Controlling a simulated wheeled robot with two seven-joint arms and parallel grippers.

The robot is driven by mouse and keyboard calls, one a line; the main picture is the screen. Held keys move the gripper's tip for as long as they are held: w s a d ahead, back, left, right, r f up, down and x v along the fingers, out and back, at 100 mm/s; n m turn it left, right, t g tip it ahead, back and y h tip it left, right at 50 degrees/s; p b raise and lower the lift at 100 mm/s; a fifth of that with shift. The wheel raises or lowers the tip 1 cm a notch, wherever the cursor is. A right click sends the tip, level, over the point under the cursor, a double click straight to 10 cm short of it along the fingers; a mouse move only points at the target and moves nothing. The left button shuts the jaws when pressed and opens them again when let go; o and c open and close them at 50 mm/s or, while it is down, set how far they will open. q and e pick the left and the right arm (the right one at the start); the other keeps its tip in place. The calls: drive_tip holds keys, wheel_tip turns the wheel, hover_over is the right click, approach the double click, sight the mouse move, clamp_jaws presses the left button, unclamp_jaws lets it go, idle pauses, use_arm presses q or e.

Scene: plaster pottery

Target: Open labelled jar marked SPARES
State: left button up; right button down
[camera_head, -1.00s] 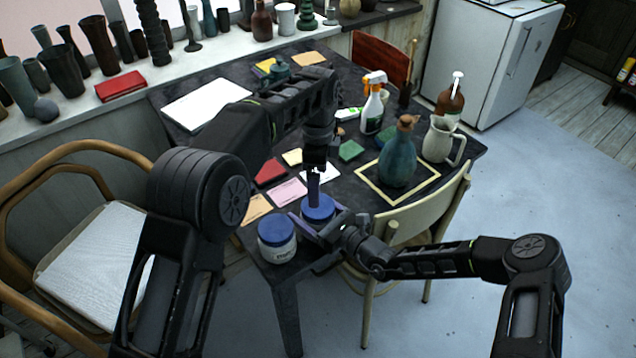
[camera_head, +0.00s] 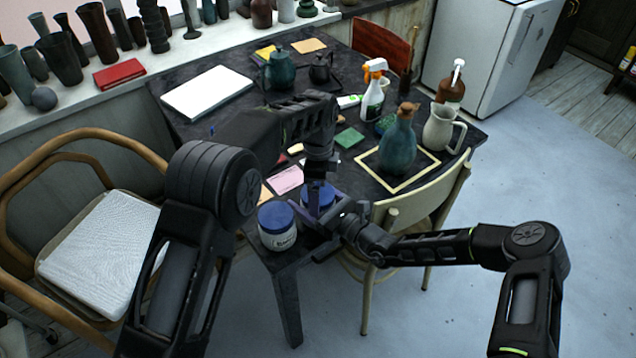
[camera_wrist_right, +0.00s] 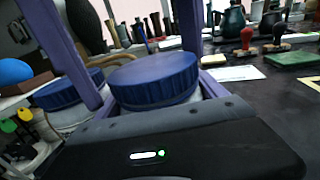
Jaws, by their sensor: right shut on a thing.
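Two pale jars with blue lids stand at the table's near corner. The front-left jar (camera_head: 277,238) has dark writing on its label, too small for me to read. The other jar's blue lid (camera_head: 318,194) shows behind it to the right; its label is hidden. My right gripper (camera_head: 320,214) is shut around this second jar; in the right wrist view its purple fingers flank the jar's blue lid (camera_wrist_right: 152,80). My left gripper (camera_head: 319,180) points down at the same lid, its fingertips close over it. Whether they touch or grip the lid is unclear.
A blue-green bottle (camera_head: 398,150), a cream jug (camera_head: 438,130) and a spray bottle (camera_head: 373,100) stand to the right. Cards, including a pink card (camera_head: 286,180), lie behind the jars. A cream chair (camera_head: 420,210) stands close to the table's right edge.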

use_arm(q)
drive_tip(key=c, duration=1.4)
drive_tip(key=o, duration=1.5)
drive_tip(key=shift+r, duration=0.1)
drive_tip(key=shift+r, duration=2.2)
use_arm(e)
unclamp_jaws()
